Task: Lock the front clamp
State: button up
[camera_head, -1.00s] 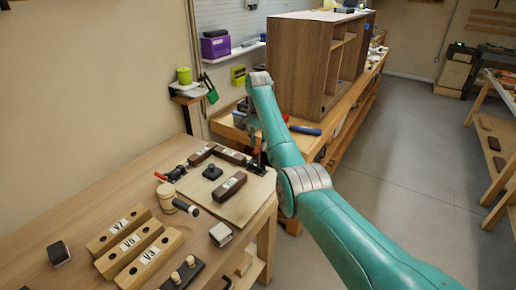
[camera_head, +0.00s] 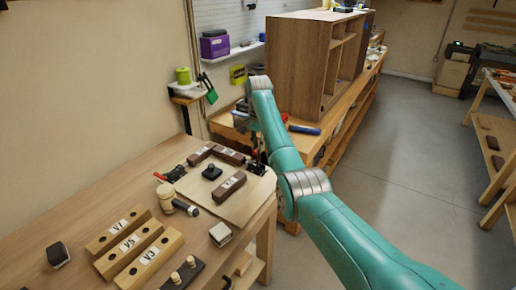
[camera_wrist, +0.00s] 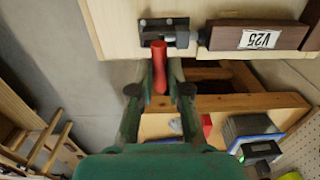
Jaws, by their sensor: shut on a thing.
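A toggle clamp (camera_wrist: 165,31) with a red handle (camera_wrist: 159,62) is mounted at the board's edge in the wrist view. Its spindle tip points toward the end of a dark brown block labelled V25 (camera_wrist: 261,37); I cannot tell if it presses on it. My gripper (camera_wrist: 160,88) is shut on the red handle, one finger on each side. In the head view the clamp (camera_head: 257,166) is at the far right corner of the board, small and partly hidden by my arm.
A second red-handled clamp (camera_head: 172,174) sits at the board's left edge. Dark blocks lie on the pale board (camera_head: 238,207). A mallet (camera_head: 167,196) and labelled wooden blocks (camera_head: 130,243) are on the bench. A large wooden cabinet (camera_head: 298,70) stands behind my arm.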

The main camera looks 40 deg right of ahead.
jog(key=shift+s+d+f, duration=0.1)
jog(key=shift+s, duration=0.3)
jog(key=shift+s+d+f, duration=0.25)
jog(key=shift+s, duration=0.3)
